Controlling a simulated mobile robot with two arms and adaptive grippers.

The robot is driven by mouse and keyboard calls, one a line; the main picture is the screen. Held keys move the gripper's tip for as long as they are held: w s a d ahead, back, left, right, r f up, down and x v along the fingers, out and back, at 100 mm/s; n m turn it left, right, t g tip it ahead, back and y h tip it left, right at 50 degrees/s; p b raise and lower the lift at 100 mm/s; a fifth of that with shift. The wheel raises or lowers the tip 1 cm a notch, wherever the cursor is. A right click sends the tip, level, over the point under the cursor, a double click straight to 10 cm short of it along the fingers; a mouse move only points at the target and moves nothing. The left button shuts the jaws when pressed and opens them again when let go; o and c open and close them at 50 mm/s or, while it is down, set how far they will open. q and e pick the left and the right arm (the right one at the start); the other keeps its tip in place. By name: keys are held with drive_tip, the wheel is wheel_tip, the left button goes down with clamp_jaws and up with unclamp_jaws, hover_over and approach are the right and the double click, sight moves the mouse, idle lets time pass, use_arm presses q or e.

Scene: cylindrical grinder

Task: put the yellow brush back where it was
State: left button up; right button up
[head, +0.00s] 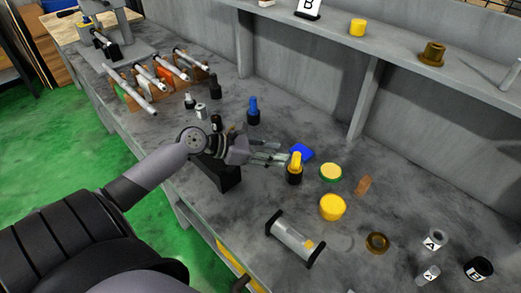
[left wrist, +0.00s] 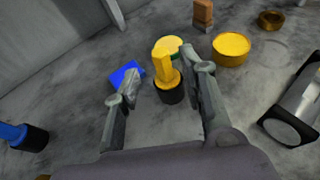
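The yellow brush (head: 295,167) stands upright on the grey bench, with a yellow handle above a dark round base. It also shows in the left wrist view (left wrist: 168,82). My left gripper (head: 272,155) is low over the bench just left of the brush. Its fingers are spread apart, and the brush stands at the gap between the fingertips, nearer the right finger in the left wrist view. I cannot tell if a finger touches it. My right gripper is in neither view.
A blue piece (head: 303,152) lies right behind the brush. A blue brush (head: 253,112) stands further back left. Yellow-topped round pieces (head: 331,172) (head: 332,207) and a clear cylinder (head: 295,240) are close by. A shelf (head: 400,62) runs above the bench's back.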

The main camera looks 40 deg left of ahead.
use_arm(q)
drive_tip(key=shift+v, duration=2.25)
